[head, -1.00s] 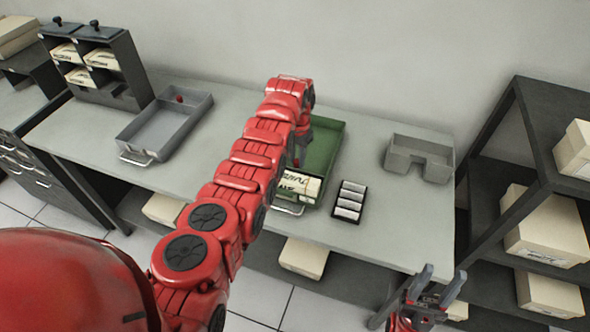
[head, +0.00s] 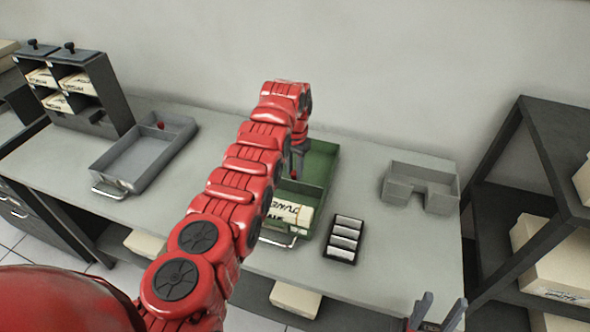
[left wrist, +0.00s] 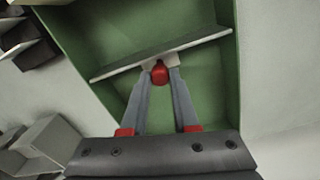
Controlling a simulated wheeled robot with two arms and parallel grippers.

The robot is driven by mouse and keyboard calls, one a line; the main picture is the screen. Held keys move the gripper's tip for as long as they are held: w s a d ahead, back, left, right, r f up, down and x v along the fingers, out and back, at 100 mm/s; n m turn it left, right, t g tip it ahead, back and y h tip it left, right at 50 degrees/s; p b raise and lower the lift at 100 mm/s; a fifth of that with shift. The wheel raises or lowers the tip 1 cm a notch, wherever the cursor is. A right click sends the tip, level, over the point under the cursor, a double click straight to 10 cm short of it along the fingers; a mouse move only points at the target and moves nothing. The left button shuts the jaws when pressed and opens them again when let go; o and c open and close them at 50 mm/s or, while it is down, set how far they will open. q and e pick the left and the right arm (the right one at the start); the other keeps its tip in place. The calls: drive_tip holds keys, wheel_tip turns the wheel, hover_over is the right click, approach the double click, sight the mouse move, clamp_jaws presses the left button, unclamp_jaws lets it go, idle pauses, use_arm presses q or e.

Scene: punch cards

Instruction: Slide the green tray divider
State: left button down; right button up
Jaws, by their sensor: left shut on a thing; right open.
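The green tray (head: 322,162) stands on the grey table, partly hidden behind my left arm. A bundle of pale punch cards (head: 292,214) with dark writing lies in its front part. The tray divider (left wrist: 195,41) crosses the tray in the left wrist view and carries a red knob (left wrist: 160,73). My right gripper (head: 441,309) is open and empty near the table's front right corner, cut by the frame's lower edge.
A black holder (head: 343,238) with several pale blocks stands right of the tray. A grey notched bin (head: 420,187) is at the right, a grey tray (head: 145,157) with a red knob at the left. A cubby unit (head: 88,85) stands back left and dark shelves (head: 540,190) far right.

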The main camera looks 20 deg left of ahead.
use_arm(q)
drive_tip(key=shift+s, duration=0.1)
drive_tip(key=c, duration=0.7)
unclamp_jaws()
drive_tip(key=shift+o, duration=0.2)
drive_tip(key=shift+r, duration=0.1)
drive_tip(key=shift+r, duration=0.25)
wheel_tip(320, 180, up, 5)
drive_tip(key=shift+r+b, duration=0.2)
drive_tip(key=shift+b, duration=0.85)
wheel_tip(320, 180, up, 3)
wheel_tip(320, 180, up, 8)
drive_tip(key=p, duration=1)
hover_over(295, 172)
drive_tip(key=shift+s+r, duration=0.1)
drive_tip(key=shift+r, duration=0.05)
